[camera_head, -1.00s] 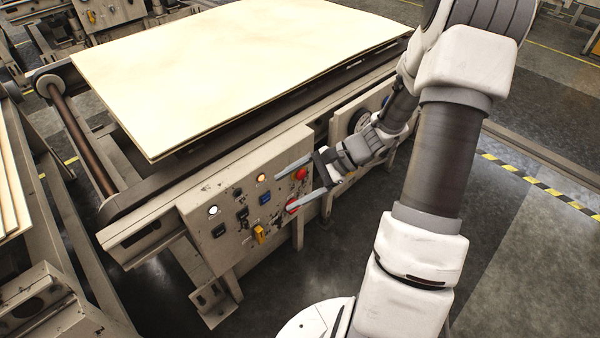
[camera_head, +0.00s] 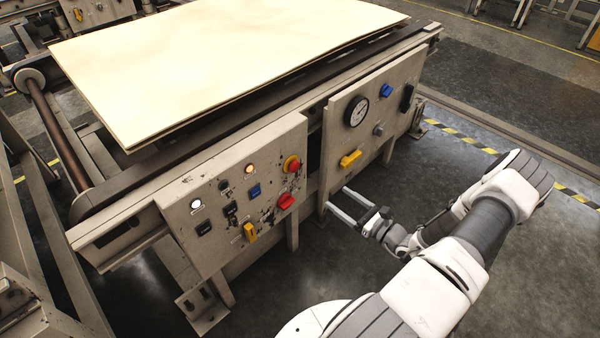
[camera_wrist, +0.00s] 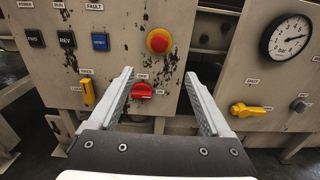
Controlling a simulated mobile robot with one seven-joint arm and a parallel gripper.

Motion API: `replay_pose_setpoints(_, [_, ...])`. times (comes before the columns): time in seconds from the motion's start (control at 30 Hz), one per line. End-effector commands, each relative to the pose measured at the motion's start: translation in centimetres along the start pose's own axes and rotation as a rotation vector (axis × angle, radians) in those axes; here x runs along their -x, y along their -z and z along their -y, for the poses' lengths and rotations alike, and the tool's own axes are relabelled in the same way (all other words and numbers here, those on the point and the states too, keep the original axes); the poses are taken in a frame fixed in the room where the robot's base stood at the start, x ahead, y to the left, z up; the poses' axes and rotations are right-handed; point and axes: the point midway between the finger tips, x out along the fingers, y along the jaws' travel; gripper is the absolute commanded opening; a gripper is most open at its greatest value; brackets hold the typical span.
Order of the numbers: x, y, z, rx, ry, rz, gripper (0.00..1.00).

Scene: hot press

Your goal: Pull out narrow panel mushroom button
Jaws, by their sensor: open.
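The red mushroom button (camera_head: 292,164) with a yellow collar is on the upper right of the button panel (camera_head: 215,240). In the wrist view the button (camera_wrist: 159,40) shows just above and beyond the fingertips, centred between them. A red rotary switch (camera_head: 286,201) is below it; this switch (camera_wrist: 142,90) shows between the fingers in the wrist view. My gripper (camera_head: 337,198) is open and empty, to the right of and lower than the button, apart from it. It also shows in the wrist view (camera_wrist: 158,73), fingers spread towards the panel.
A second panel to the right (camera_head: 375,112) carries a gauge (camera_head: 356,111), a blue knob (camera_head: 386,90) and a yellow handle (camera_head: 350,158). A yellow switch (camera_head: 250,232) and a blue button (camera_head: 254,190) are on the button panel. The floor in front is clear.

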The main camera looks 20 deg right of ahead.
Motion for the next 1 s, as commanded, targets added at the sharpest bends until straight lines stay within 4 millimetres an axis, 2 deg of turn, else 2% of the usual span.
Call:
replay_pose_setpoints(0.17, [-2.6,0.1,-0.1,0.001,-0.005,0.001,0.82])
replay_pose_setpoints(0.7, [-14.0,0.1,-0.2,0.002,-0.006,0.000,0.82])
replay_pose_setpoints(0.83, [-15.8,0.1,-0.2,0.002,-0.005,0.000,0.82])
replay_pose_setpoints(1.0, [-16.9,0.0,-0.2,0.001,-0.005,-0.001,0.82])
